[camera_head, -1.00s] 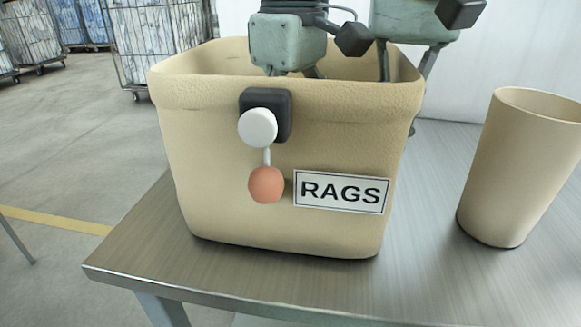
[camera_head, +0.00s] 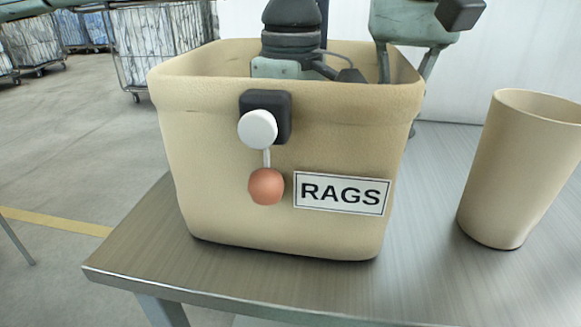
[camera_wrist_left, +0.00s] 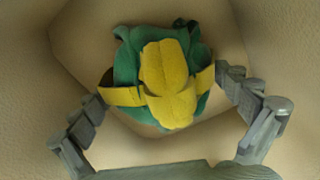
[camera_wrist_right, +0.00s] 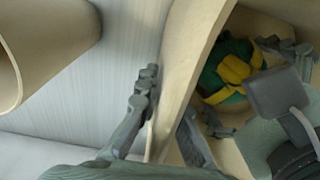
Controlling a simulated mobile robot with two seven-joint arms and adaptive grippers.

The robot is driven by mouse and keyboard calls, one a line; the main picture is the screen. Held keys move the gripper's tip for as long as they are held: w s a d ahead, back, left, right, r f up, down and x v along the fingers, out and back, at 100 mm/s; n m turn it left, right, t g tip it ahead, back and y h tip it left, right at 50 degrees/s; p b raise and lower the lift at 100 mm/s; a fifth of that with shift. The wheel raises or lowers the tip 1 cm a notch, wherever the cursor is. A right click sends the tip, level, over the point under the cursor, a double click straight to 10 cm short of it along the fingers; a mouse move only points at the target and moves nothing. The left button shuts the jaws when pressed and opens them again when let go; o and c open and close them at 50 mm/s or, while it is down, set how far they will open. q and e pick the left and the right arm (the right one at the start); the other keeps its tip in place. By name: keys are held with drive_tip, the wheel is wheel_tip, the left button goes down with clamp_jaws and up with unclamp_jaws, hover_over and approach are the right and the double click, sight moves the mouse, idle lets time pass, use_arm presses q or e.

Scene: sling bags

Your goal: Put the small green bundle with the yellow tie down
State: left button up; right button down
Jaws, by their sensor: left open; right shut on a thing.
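The small green bundle with the yellow tie (camera_wrist_left: 128,55) lies at the bottom of the beige rags bin (camera_head: 215,190). It also shows through the bin's opening in the right wrist view (camera_wrist_right: 212,80), but the front wall hides it in the head view. My left gripper (camera_wrist_left: 165,80) is down inside the bin, open, with one finger on each side of the bundle. The bundle rests on the bin floor, not clamped. My right gripper (camera_wrist_right: 168,98) is shut on the bin's wall at the right side, one finger outside and one inside.
The bin stands on a metal table (camera_head: 430,285), with a RAGS label (camera_head: 341,192) and a knob with an orange ball (camera_head: 266,186) on its front. A beige tapered cup-shaped container (camera_head: 520,170) stands to the right. Wire carts (camera_head: 150,40) stand behind on the floor.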

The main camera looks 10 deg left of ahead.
use_arm(q)
drive_tip(key=shift+r, duration=0.15)
wheel_tip(320, 180, up, 12)
idle(0.3)
use_arm(e)
drive_tip(key=c, duration=1.6)
unclamp_jaws()
drive_tip(key=shift+r, duration=0.1)
